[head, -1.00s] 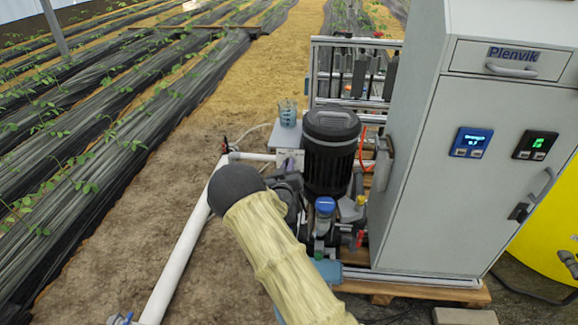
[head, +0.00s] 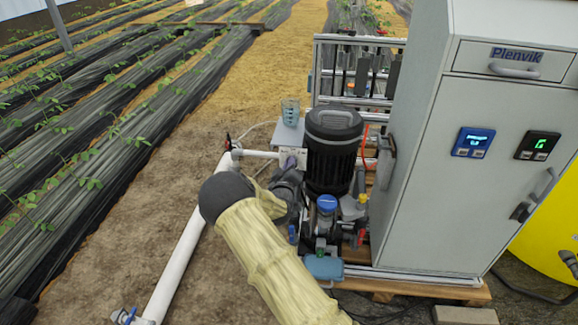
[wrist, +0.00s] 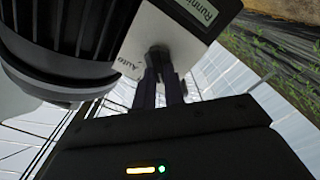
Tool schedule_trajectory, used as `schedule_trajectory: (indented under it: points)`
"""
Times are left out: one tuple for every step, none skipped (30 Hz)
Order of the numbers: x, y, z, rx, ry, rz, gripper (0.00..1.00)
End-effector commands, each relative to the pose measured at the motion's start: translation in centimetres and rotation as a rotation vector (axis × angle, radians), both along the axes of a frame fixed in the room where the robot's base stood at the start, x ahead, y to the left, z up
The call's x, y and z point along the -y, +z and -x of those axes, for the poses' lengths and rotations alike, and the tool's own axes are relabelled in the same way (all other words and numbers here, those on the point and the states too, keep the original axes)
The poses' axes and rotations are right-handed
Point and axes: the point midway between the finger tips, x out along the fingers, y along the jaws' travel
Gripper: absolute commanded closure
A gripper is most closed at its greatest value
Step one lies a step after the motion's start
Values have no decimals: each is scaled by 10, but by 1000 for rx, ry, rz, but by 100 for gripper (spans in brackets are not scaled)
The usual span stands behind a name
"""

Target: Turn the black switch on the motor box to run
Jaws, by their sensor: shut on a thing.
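The motor box (wrist: 185,45) shows in the wrist view as a white face with an "Auto" label and a "Running" label. The black switch (wrist: 157,53) is a dark knob on that face, close to "Auto". My gripper (wrist: 162,80) is shut on the switch, one finger at each side. The fingers hide much of the knob, and I cannot tell where it points. In the head view the motor box (head: 297,157) is a small pale panel left of the black ribbed motor (head: 333,150). My arm covers much of the space in front of it.
A grey Plenvik cabinet (head: 440,190) rises at the right. Pipes and a blue-capped filter (head: 327,205) lie below the motor. A white pipe (head: 180,265) runs along the open soil at the left.

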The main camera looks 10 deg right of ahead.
Motion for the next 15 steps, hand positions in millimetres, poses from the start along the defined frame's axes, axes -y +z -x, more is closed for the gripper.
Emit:
schedule_trajectory:
  points:
    - [-2, -2, 1, -4, 3, 1, 100]
    - [-2, -2, 1, -4, 3, 1, 100]
    - [-2, -2, 1, -4, 3, 1, 100]
    - [-2, -2, 1, -4, 3, 1, 100]
    - [-2, -2, 1, -4, 3, 1, 83]
    - [-1, -2, 1, -3, 3, 1, 75]
    - [-1, -2, 1, -3, 3, 0, 70]
    - [-1, -2, 1, -3, 3, 0, 67]
    - [-1, -2, 1, -3, 1, 0, 67]
    - [-1, -1, 1, -3, 1, 0, 67]
    - [0, -1, 1, -3, 1, -1, 67]
    - [0, -1, 1, -2, 1, -1, 67]
    - [0, -1, 1, -2, 1, -1, 67]
    - [0, -1, 1, -2, 1, -1, 67]
    - [0, -1, 1, -2, 1, -1, 67]
